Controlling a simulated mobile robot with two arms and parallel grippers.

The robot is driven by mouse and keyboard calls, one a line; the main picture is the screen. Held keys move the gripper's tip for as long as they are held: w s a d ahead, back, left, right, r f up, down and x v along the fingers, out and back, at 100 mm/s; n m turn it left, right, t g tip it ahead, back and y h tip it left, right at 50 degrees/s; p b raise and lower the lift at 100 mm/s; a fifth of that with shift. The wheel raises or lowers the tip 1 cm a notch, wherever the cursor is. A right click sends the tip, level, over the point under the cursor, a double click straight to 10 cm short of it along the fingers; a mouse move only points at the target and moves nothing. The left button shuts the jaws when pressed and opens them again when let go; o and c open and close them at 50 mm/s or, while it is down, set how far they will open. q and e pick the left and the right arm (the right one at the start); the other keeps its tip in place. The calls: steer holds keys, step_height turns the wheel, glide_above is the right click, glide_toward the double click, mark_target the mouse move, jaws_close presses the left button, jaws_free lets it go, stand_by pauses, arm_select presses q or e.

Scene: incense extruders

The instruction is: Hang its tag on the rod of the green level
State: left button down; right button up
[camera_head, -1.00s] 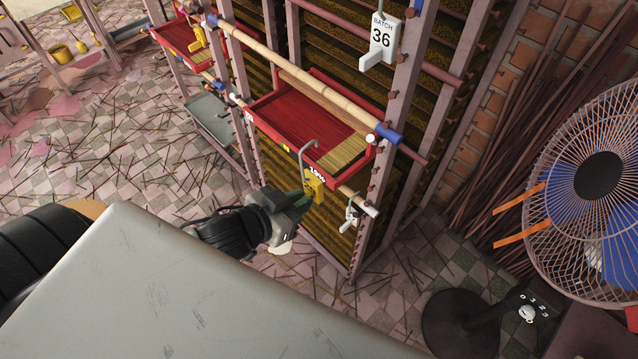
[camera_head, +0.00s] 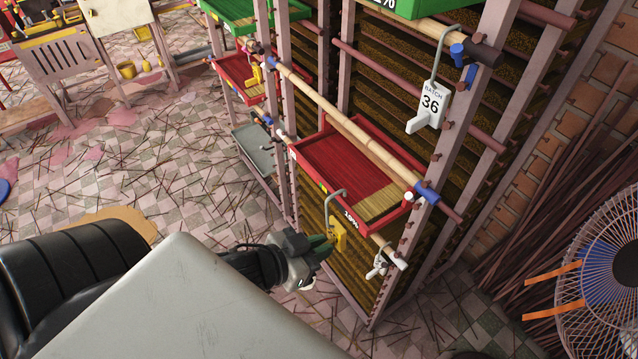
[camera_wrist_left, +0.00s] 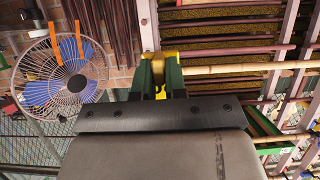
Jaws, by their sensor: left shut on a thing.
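My left gripper (camera_head: 329,243) is shut on a yellow tag (camera_head: 338,234) with a grey wire hook (camera_head: 330,207) rising above it. It holds the tag just below the front edge of the red tray (camera_head: 335,165). In the left wrist view, the yellow tag (camera_wrist_left: 170,58) shows between and beyond the green fingers of the left gripper (camera_wrist_left: 160,72). The green tray (camera_head: 450,5) is at the top edge, partly cut off. A rod (camera_head: 440,30) runs just below it, with a dark right end. My right gripper is not in view.
A white "BATCH 36" tag (camera_head: 430,105) hangs by a hook near the right end of the green level's rod. The red level's bamboo rod (camera_head: 350,130) has blue ends. A fan (camera_head: 615,265) stands at right.

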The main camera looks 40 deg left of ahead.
arm_select(q)
steer(key=s+a+p, duration=0.1)
steer(key=s+a, duration=0.2)
steer(key=s, duration=0.5)
steer(key=shift+s+p, duration=0.25)
steer(key=shift+p, duration=0.15)
stand_by(0.6)
